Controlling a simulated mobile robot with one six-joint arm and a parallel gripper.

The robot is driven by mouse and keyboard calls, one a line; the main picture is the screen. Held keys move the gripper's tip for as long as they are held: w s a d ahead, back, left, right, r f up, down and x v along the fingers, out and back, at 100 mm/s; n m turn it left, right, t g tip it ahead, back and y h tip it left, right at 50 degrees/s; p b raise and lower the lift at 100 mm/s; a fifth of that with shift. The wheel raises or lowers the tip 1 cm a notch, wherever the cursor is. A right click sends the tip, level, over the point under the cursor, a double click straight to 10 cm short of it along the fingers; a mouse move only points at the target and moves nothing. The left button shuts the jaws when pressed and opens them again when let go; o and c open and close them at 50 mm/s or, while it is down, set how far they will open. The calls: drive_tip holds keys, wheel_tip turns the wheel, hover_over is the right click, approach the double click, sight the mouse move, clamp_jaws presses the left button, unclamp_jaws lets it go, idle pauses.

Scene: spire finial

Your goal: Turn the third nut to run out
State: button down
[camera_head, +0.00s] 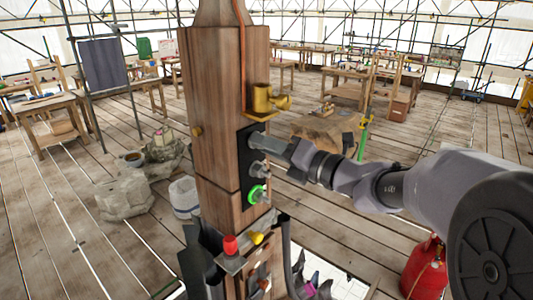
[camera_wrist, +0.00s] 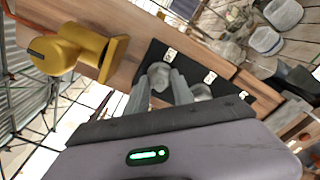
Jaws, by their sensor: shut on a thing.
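A dark plate (camera_head: 246,158) is fixed to the face of the wooden post (camera_head: 212,105); the plate also shows in the wrist view (camera_wrist: 153,55). My gripper (camera_head: 277,146) reaches in from the right at the plate's upper part. In the wrist view its two grey fingers (camera_wrist: 160,86) are shut on a grey nut (camera_wrist: 159,70). A second grey nut (camera_wrist: 201,91) sits beside the right finger, apart from the grip. In the head view a grey nut (camera_head: 259,169) shows below my gripper, and a green ring (camera_head: 256,194) lies around a fitting lower down. The gripped nut's thread is hidden.
A brass fitting (camera_head: 264,98) juts from the post just above my gripper; it is close at left in the wrist view (camera_wrist: 75,50). A red knob (camera_head: 230,244) stands below. A red gas bottle (camera_head: 424,268) is at lower right.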

drive_tip(key=shift+w+d+r+m+b, duration=0.1)
drive_tip(key=shift+m+b, duration=16)
drive_tip(key=shift+b, duration=0.2)
drive_tip(key=c, duration=1.1)
unclamp_jaws()
